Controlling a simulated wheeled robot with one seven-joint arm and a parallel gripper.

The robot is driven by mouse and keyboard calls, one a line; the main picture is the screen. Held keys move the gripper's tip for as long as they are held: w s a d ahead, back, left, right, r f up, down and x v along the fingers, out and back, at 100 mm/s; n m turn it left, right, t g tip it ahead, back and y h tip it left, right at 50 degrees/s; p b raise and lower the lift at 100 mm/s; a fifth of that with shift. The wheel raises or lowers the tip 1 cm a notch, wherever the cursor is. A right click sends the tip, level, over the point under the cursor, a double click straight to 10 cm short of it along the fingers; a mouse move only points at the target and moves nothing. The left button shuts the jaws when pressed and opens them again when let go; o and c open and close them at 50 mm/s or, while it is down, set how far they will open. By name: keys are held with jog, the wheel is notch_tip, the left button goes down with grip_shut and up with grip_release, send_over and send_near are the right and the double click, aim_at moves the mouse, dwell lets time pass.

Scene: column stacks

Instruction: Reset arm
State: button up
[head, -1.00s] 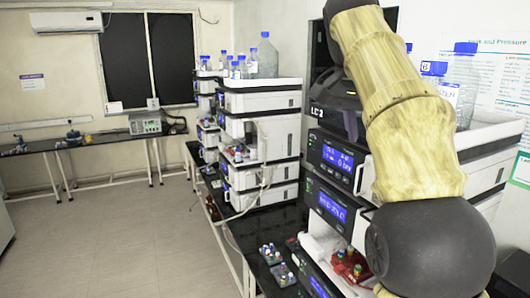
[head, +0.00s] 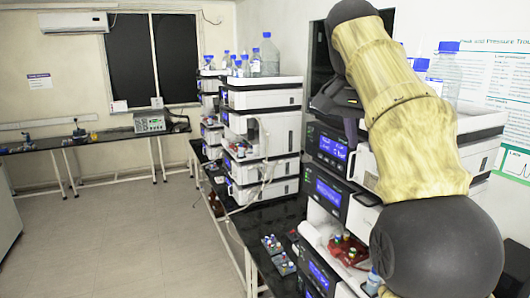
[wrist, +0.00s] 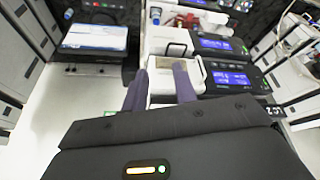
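My arm (head: 405,105), yellow with dark joints, reaches down the right side of the head view in front of the near instrument stack (head: 330,190). Beyond the fingers is a white, open-topped compartment (wrist: 185,88) of an instrument. I cannot tell how far the fingertips are from it.
A red vial rack (head: 347,250) sits in the near stack's open bay. Small vial racks (head: 272,244) stand on the black bench (head: 262,218). A second stack (head: 262,100) with bottles on top stands farther back. Open floor (head: 130,235) lies to the left.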

notch_tip(320, 180, down, 28)
jog(key=w+a+n+y+b, duration=0.1)
jog(key=w+n+y+b, duration=0.1)
jog(key=n+b, duration=0.35)
jog(key=s+f+n+b, duration=0.1)
jog(key=s+f+b, duration=0.1)
jog(key=s+f, duration=0.3)
jog(key=s+a+f+n+b, duration=0.1)
jog(key=s+f, duration=0.5)
jog(key=f, duration=0.6)
jog(key=s+a+f+n+y+b, duration=0.1)
jog(key=s+f+b, duration=0.2)
jog(key=s+f, duration=0.3)
notch_tip(320, 180, down, 3)
jog(key=shift+f+b, duration=0.15)
jog(key=shift+b, duration=0.2)
